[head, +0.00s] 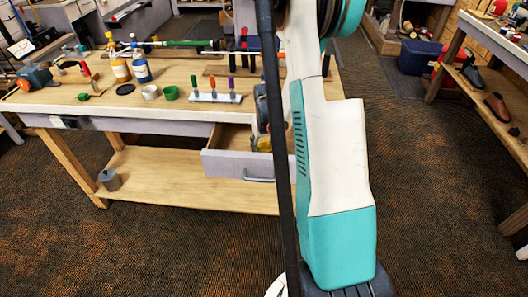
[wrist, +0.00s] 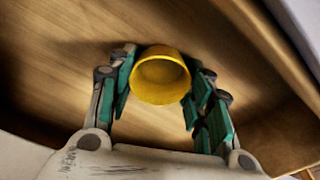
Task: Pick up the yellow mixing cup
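The yellow mixing cup (wrist: 160,78) is in the middle of the wrist view, its round opening facing the camera, over the wooden floor of the drawer. My gripper (wrist: 160,82) has one finger on each side of the cup. Its fingers stand apart, close to the cup's sides; I cannot tell for certain whether they touch it. In the head view a small bit of yellow (head: 262,144) shows in the open drawer (head: 230,164), mostly hidden behind my arm.
The drawer's walls (wrist: 284,62) rise close to my gripper. On the workbench (head: 60,104) above are bottles (head: 141,68), a white cup (head: 149,92), a green cup (head: 171,93) and a rack of colored-handled tools (head: 214,97). A grey container (head: 110,180) stands on the lower shelf.

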